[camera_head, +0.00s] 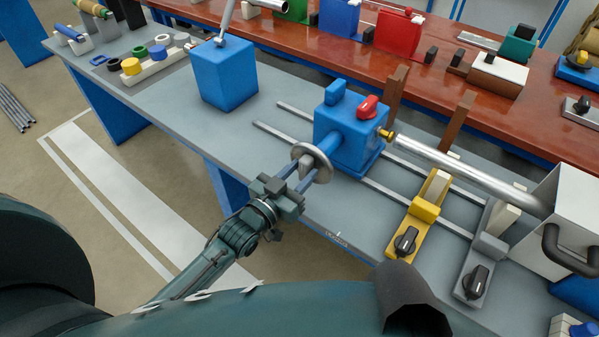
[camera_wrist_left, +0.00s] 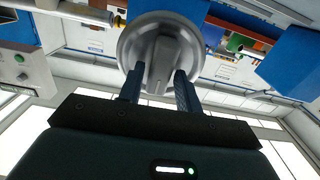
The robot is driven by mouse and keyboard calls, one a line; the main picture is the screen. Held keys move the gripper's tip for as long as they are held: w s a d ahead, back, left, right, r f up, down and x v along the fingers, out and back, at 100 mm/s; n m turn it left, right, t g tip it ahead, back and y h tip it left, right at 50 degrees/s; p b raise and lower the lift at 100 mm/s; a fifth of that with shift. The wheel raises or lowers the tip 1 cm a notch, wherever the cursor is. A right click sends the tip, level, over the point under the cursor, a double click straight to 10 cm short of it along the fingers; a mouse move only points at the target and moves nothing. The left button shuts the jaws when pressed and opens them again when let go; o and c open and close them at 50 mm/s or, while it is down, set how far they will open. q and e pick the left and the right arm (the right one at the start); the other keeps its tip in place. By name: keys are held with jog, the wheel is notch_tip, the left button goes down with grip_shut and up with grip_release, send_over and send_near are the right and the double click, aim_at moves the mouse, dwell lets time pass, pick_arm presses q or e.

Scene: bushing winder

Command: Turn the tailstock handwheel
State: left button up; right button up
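The tailstock handwheel (camera_head: 322,157) is a silver disc with a raised grip bar, on the front of the blue tailstock block (camera_head: 345,138). In the left wrist view the handwheel (camera_wrist_left: 130,48) faces me, its bar close to upright. My left gripper (camera_head: 302,175) is at the wheel, its two fingers on either side of the bar. In the left wrist view the left gripper (camera_wrist_left: 158,85) is open, with small gaps seeming to show between bar and fingers. Contact with the disc is unclear. My right gripper is not in view.
A yellow clamp (camera_head: 422,214) stands on the rails. A blue box (camera_head: 223,73) stands left on the grey table (camera_head: 180,115).

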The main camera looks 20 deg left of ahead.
pick_arm(q)
jog(key=shift+o, duration=1)
jog(key=b+v, duration=0.1)
jog(key=v, duration=1.2)
jog(key=shift+s+r, duration=0.1)
jog(key=s+d+f+g+y, duration=0.2)
jog(key=s+d+f+g, duration=0.2)
jog(key=f, duration=0.6)
jog(key=shift+s+n+g+y+p, duration=0.3)
jog(key=shift+s+n+g+y, duration=0.1)
jog(key=shift+s+g, duration=0.8)
